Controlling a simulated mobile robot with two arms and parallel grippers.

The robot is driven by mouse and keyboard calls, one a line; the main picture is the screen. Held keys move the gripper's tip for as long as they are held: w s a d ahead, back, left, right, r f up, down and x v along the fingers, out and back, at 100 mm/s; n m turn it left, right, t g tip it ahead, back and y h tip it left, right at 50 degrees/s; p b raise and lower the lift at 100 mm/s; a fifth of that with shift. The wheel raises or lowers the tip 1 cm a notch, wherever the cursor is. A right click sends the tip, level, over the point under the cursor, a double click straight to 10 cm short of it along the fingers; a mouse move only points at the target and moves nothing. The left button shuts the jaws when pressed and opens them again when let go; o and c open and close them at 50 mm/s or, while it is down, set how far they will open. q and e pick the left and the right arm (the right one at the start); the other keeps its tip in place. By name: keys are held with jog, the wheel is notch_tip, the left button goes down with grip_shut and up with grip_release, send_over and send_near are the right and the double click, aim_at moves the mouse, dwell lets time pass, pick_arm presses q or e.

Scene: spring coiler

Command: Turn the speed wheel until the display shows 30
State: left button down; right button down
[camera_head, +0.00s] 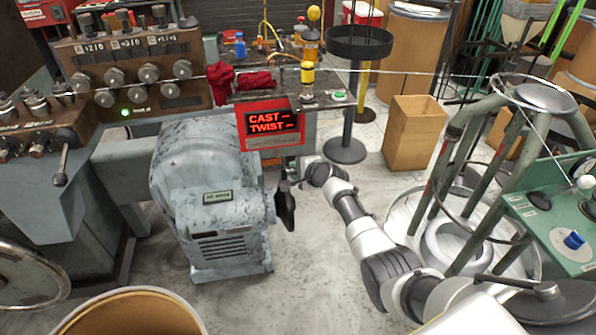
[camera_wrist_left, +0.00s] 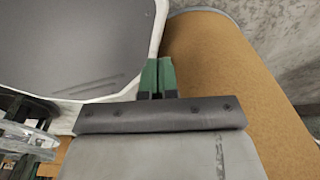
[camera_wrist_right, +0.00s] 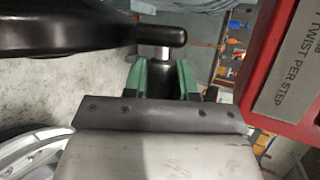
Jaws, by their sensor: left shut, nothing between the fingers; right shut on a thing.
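A black hand wheel (camera_head: 285,206), which I take for the speed wheel, sits on the right side of the grey motor housing (camera_head: 200,165). In the right wrist view the black wheel (camera_wrist_right: 65,30) fills the upper left, with a black handle (camera_wrist_right: 160,84) on a silver shank. My right gripper (camera_head: 293,185) is shut on this handle; its green fingers (camera_wrist_right: 160,80) stand on either side of it. The red-framed display (camera_head: 271,123) reads "CAST –" and "TWIST –", with dashes and no number. My left gripper (camera_wrist_left: 158,78) is shut and empty, and shows only in its wrist view.
A control panel with several knobs (camera_head: 148,73) and a lit green lamp stands at the left. A brown drum (camera_head: 130,292) is at the bottom left. A cardboard box (camera_head: 412,133) and a green-legged stand (camera_head: 480,140) are to the right. A thin wire crosses above.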

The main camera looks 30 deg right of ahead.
jog(key=shift+w, duration=0.15)
jog(key=c, duration=0.9)
grip_release()
jog(key=shift+f, duration=0.1)
jog(key=shift+s+d+r+p, duration=0.15)
jog(key=shift+s+r+p, duration=0.15)
jog(key=shift+s+p, duration=0.1)
jog(key=p+v, duration=0.2)
jog(key=v, duration=0.7)
jog(key=shift+s+r, duration=0.1)
jog(key=shift+s, duration=0.3)
